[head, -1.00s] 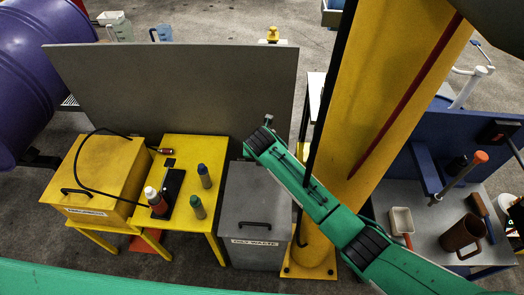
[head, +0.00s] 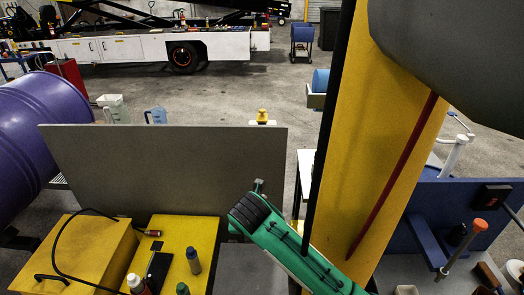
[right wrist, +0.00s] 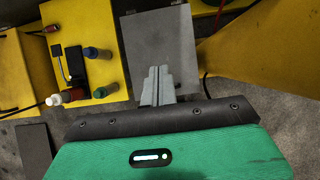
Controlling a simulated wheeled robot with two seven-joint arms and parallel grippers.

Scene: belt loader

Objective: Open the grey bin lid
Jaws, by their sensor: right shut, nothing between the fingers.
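The grey bin (head: 238,268) shows at the bottom edge of the head view, mostly cut off and partly covered by my green right arm. In the right wrist view its flat grey lid (right wrist: 158,42) lies down, with hinges along the far edge. My right gripper (right wrist: 158,72) is shut and empty, its fingers overlapping the near part of the lid in that view. I cannot tell how high they are above it. The lid's handle cannot be made out now. My left gripper is not in view.
A yellow table (head: 208,238) with bottles and a yellow box (head: 85,250) stand left of the bin. A grey panel (head: 160,165) rises behind. A yellow column (head: 375,130) stands close on the right, by a blue-backed workbench (head: 430,215).

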